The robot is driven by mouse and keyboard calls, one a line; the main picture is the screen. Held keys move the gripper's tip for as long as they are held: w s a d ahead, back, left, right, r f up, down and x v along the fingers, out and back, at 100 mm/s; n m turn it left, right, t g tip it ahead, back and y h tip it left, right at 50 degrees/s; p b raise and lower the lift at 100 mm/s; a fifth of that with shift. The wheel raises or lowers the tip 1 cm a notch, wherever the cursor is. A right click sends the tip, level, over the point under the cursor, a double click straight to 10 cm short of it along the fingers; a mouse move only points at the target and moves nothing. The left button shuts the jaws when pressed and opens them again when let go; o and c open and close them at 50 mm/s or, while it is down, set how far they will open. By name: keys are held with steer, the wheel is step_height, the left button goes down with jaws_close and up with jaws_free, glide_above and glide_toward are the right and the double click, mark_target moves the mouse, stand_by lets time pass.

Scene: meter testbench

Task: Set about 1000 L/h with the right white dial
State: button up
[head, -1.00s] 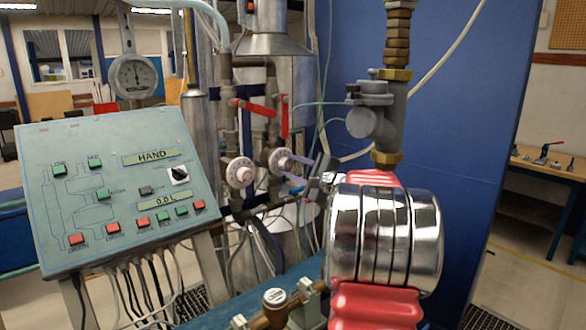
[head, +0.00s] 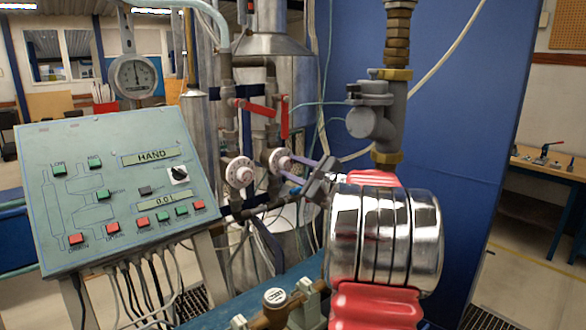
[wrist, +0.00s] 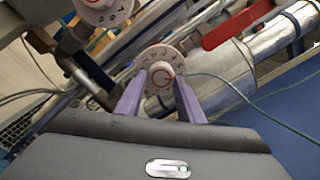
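The right white dial (head: 280,161) sits on a pipe behind the panel. The panel display (head: 165,204) appears to read 0.0 L.
Red lever handles (head: 257,108) are above the dials. A red handle (wrist: 240,25) lies right of the dial in the wrist view, beside a foil-wrapped pipe (wrist: 215,82). The control panel (head: 120,190) stands at left. A thin green cable runs right of the dial.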

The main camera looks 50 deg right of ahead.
steer(key=o, duration=0.4)
steer(key=shift+s, duration=0.15)
steer(key=s+a, duration=0.1)
steer(key=s, duration=1.2)
steer(key=shift+s+a, duration=0.2)
steer(key=shift+a, duration=0.1)
